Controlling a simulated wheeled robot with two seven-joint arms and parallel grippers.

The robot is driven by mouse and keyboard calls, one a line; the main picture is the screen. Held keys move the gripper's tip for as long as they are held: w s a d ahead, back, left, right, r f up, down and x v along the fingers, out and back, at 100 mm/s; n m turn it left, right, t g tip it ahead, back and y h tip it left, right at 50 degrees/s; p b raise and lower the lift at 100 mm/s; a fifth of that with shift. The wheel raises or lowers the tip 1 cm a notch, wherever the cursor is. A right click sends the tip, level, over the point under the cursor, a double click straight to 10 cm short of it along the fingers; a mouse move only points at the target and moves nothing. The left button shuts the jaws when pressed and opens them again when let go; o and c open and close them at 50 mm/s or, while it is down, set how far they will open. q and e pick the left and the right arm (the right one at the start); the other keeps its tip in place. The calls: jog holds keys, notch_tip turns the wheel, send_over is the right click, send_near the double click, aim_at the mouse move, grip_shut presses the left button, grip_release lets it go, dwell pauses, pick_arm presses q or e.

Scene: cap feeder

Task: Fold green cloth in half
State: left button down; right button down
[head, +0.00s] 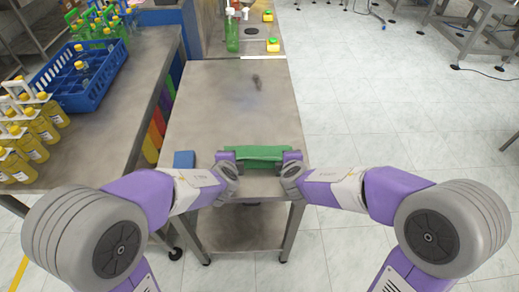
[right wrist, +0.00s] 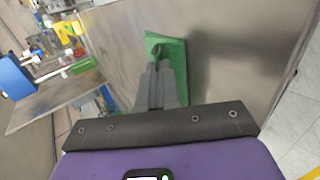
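The green cloth (head: 257,153) is a narrow band near the front edge of the metal table, between my two grippers. My left gripper (head: 230,163) is at its left end; its fingers are too small to judge. My right gripper (head: 291,163) is at its right end. In the right wrist view, the fingers of my right gripper (right wrist: 160,75) are close together over the green cloth (right wrist: 166,45) and appear closed on its edge. The cloth shows beyond and to the right of the fingers; the part between and under them is hidden.
A small blue item (head: 184,159) lies left of my left gripper. A blue crate (head: 85,75) and yellow bottles (head: 35,125) stand on the left bench. The table middle is mostly clear.

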pick_arm(q)
jog(key=shift+s+a+f, duration=0.1)
jog(key=shift+s+f, duration=0.1)
jog(key=shift+f, duration=0.15)
pick_arm(e)
jog(key=shift+s+f, duration=0.2)
jog(key=shift+f, duration=0.15)
pick_arm(q)
jog(key=shift+s+f+t, duration=0.2)
jog(key=shift+s+t, duration=0.1)
jog(key=shift+s, duration=0.05)
pick_arm(e)
jog(key=shift+s+f+t, duration=0.25)
jog(key=shift+s+t, duration=0.05)
jog(key=shift+s, duration=0.05)
